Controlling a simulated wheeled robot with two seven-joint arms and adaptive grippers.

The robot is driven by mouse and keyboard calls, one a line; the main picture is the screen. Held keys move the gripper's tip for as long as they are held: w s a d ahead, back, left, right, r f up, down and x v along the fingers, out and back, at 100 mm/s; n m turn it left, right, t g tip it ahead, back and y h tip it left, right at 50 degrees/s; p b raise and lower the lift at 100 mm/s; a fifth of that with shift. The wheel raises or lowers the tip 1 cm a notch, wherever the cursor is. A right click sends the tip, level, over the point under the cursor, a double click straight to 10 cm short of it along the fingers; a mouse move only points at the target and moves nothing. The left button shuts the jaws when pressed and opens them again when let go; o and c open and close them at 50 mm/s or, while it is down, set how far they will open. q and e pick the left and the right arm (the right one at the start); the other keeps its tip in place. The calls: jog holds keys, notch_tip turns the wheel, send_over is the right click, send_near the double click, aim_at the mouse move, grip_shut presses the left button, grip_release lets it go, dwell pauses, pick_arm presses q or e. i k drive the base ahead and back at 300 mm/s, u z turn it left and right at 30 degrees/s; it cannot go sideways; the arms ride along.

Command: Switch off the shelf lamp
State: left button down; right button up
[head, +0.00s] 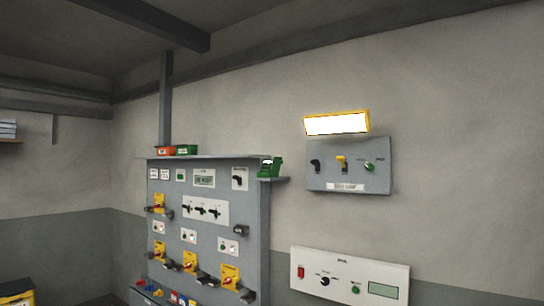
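A lit lamp (337,123) with a bright white face and a yellow frame is on the wall at the right of the head view. A grey switch panel (328,180) is mounted just below it. The panel carries a black switch (316,165), a yellow switch (343,163) and a green knob (369,167) in a row. A pale label (345,187) sits below them; its text is too small to read surely. Neither of my grippers is in view.
A large grey control board (215,238) with several yellow and black switches stands to the left. A white panel (340,265) with a red switch, knobs and a display is lower right. Green bins (271,168) sit on a small ledge. The wall around the lamp is clear.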

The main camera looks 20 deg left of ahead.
aim_at(315, 162)
jog(key=u, duration=0.7)
jog(key=i, duration=0.6)
jog(key=u, duration=0.65)
jog(key=i, duration=0.8)
jog(key=z, duration=0.75)
jog(key=i, duration=0.85)
jog(key=z, duration=1)
